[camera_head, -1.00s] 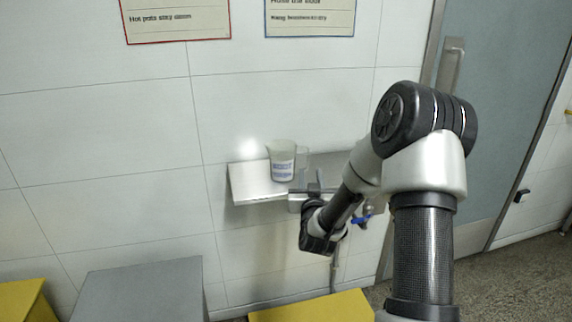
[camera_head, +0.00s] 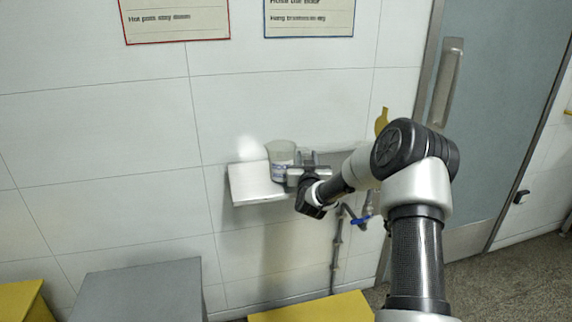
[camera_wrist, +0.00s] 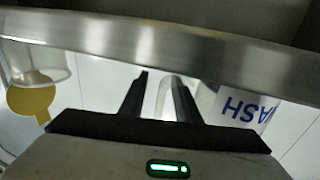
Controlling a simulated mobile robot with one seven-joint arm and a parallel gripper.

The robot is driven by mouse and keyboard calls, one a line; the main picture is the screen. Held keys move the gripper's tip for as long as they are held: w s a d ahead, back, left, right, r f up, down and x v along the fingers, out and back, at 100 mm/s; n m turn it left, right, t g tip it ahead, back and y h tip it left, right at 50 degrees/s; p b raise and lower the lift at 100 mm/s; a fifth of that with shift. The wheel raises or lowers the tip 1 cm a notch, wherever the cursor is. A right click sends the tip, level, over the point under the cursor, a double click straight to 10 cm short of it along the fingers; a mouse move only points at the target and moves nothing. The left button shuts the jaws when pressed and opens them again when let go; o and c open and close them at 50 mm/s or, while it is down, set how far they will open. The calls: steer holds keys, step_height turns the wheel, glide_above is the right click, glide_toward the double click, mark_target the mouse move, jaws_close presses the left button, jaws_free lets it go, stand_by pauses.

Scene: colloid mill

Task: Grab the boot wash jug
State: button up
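The boot wash jug (camera_head: 281,153) is a translucent jug with a blue-lettered label, standing upright on a steel wall shelf (camera_head: 252,188). My gripper (camera_head: 307,170) is at its right side, at handle height. In the wrist view, the jug's white label with blue "WASH" letters (camera_wrist: 243,107) shows upside down at the right. My gripper's two dark fingers (camera_wrist: 161,95) are apart there. The jug's pale handle (camera_wrist: 163,92) shows between them, with gaps visible on its sides. I cannot tell how deep the handle sits between the fingers.
The shelf's steel edge (camera_wrist: 150,42) crosses the wrist view close to the fingers. A yellow item (camera_head: 382,122) is by the wall at right; a clear vessel (camera_wrist: 35,62) is near it in the wrist view. A pipe with a blue valve (camera_head: 360,220) runs below.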

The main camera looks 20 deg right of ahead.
steer(key=shift+c, duration=0.2)
jaws_close()
steer(key=shift+r, duration=0.15)
